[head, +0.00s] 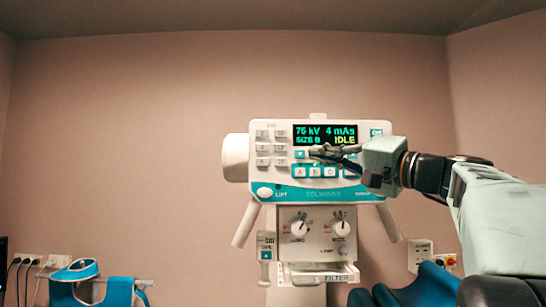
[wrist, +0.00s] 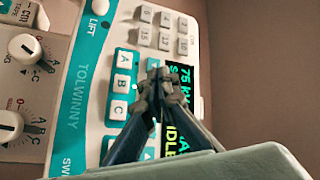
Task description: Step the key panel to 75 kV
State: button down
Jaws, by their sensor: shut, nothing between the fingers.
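The white and teal key panel (head: 345,187) stands upright on the machine ahead. Its display (head: 325,134) reads 75 kV, 4 mAs, SIZE B and IDLE. Below it are a teal-marked arrow key (head: 300,154) and a row of A, B and C keys (head: 316,172); these letter keys also show in the wrist view (wrist: 122,84). My gripper (head: 316,152) is shut and empty, its fingertips over the keys just under the display. In the wrist view the fingertips (wrist: 158,76) cover part of the keys and display; I cannot tell whether they touch a key.
Grey keys (head: 270,146) fill the panel's left side, above a round LIFT button (head: 264,192). Two dials (head: 299,228) sit below. Angled handles (head: 246,224) stick out on both sides. Blue padded equipment (head: 75,280) stands low at the left.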

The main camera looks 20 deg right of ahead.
jog(key=s+b, duration=0.1)
jog(key=s+a+b, duration=0.1)
jog(key=s, duration=0.1)
jog(key=s+b, duration=0.1)
jog(key=s, duration=0.1)
jog(key=shift+a, duration=0.25)
jog(key=shift+w, duration=0.1)
dwell(0.6)
